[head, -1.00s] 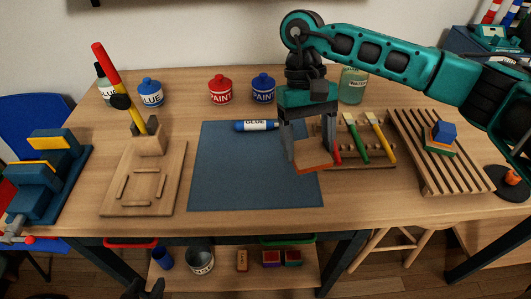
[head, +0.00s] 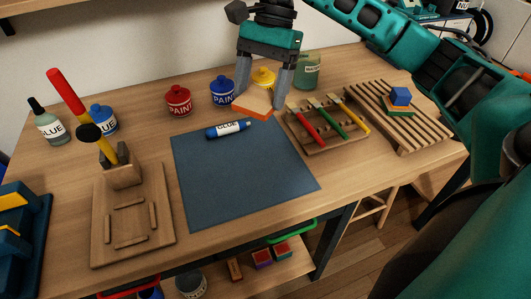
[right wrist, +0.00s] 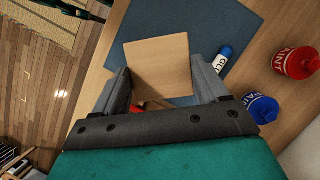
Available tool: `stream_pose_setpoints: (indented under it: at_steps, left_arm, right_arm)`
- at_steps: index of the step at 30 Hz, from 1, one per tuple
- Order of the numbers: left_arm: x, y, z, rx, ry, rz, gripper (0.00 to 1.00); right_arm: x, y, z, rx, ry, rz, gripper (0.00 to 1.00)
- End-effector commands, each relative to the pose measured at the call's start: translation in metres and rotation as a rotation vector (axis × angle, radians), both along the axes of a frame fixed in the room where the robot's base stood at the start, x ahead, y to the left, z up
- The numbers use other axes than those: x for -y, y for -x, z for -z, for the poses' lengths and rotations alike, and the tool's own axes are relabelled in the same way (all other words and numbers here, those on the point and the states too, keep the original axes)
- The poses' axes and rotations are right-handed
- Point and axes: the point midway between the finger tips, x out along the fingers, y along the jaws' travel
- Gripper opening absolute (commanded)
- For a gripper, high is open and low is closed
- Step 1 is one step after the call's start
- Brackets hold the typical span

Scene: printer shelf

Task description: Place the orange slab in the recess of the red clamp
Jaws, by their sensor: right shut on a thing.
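My right gripper (head: 261,97) is shut on the orange slab (head: 257,105), which has orange edges and a wood-coloured face. It holds the slab above the back of the bench, near the paint pots. The right wrist view shows the slab (right wrist: 158,65) between the fingers. A wooden fixture (head: 160,236) lies at the left, with wood strips framing a flat rectangular recess (head: 130,222). A tilted lever with a red grip (head: 68,92) rises from its block; this appears to be the red clamp. The slab is far to the right of it. My left gripper is out of view.
A blue mat (head: 235,175) with a glue tube (head: 228,129) lies between fixture and slab. Red (head: 178,101), blue (head: 222,92) and yellow (head: 263,78) pots stand behind. A tool rack (head: 325,128) and slatted stand (head: 398,118) are at the right.

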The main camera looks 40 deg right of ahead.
Motion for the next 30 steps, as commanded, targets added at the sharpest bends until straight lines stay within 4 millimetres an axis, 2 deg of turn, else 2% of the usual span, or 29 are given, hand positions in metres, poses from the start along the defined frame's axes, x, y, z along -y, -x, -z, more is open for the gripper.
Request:
stream_pose_setpoints:
  at_steps: [3, 6, 11, 14, 17, 27, 30]
  left_arm:
    - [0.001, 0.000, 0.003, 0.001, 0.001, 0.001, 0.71]
    - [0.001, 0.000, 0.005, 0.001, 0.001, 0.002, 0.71]
    - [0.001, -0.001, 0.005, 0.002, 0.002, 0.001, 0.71]
    - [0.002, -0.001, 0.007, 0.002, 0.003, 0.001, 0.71]
    - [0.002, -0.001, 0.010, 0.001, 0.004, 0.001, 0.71]
    - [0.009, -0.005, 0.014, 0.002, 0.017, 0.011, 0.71]
    - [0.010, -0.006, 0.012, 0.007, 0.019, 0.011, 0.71]
  right_arm:
    - [0.025, 0.002, -0.021, 0.003, 0.001, 0.276, 0.44]
    - [0.039, 0.004, -0.036, 0.003, 0.000, 0.457, 0.44]
    - [0.053, 0.007, -0.051, 0.001, 0.001, 0.628, 0.44]
    - [0.056, 0.008, -0.049, -0.003, 0.001, 0.669, 0.44]
    - [0.057, 0.009, -0.031, -0.007, 0.004, 0.680, 0.44]
    - [0.056, 0.009, 0.060, -0.008, 0.003, 0.676, 0.44]
    - [0.056, 0.009, 0.081, -0.006, 0.002, 0.676, 0.44]
